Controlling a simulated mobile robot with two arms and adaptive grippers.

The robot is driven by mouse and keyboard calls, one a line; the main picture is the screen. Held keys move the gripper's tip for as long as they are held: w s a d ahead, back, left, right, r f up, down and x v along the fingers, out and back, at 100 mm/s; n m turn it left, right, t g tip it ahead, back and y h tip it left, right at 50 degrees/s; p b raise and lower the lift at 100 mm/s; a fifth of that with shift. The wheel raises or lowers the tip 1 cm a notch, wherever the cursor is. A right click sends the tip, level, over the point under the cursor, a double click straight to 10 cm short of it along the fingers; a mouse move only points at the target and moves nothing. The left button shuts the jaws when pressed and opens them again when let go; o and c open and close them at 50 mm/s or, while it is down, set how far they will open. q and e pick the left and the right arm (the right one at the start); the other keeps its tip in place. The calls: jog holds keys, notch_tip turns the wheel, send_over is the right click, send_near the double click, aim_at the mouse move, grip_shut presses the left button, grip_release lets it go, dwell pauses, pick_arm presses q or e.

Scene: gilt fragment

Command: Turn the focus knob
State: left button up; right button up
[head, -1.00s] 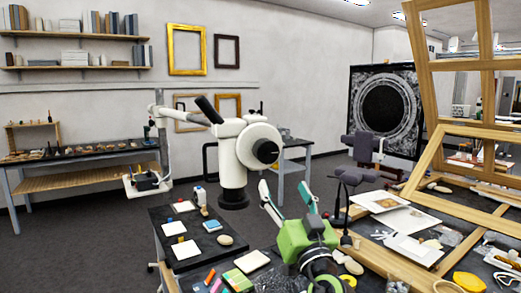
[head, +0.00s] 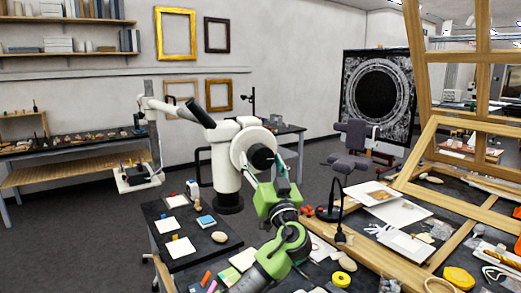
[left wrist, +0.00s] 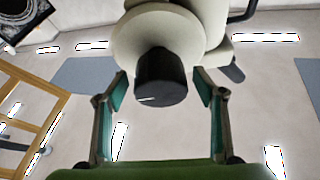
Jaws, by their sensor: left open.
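The white microscope (head: 226,152) hangs on its pale arm, with a black eyepiece tube at top left. Its black focus knob (head: 262,157) sticks out of a round white housing toward my gripper. The knob also shows in the left wrist view (left wrist: 161,72), with a small white mark on it. My left gripper (head: 265,167) is open at the knob. In the left wrist view its green-padded fingers (left wrist: 160,88) stand on either side of the knob's end, with a visible gap on each side. My right gripper is not in view.
A dark table (head: 163,210) with cards and small pots stands below the microscope. The workbench at right holds a black lamp (head: 340,205), papers, yellow tape (head: 341,279) and a large wooden frame (head: 432,160). Open floor lies behind.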

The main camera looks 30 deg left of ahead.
pick_arm(q)
jog(key=shift+w+a+r, duration=0.3)
jog(key=shift+a+r, duration=0.05)
jog(key=shift+r, duration=0.05)
jog(key=shift+w+a, duration=0.1)
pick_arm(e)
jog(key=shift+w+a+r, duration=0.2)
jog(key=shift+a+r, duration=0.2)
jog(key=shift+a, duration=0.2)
pick_arm(q)
jog(key=shift+f, duration=0.1)
jog(key=c, duration=1.1)
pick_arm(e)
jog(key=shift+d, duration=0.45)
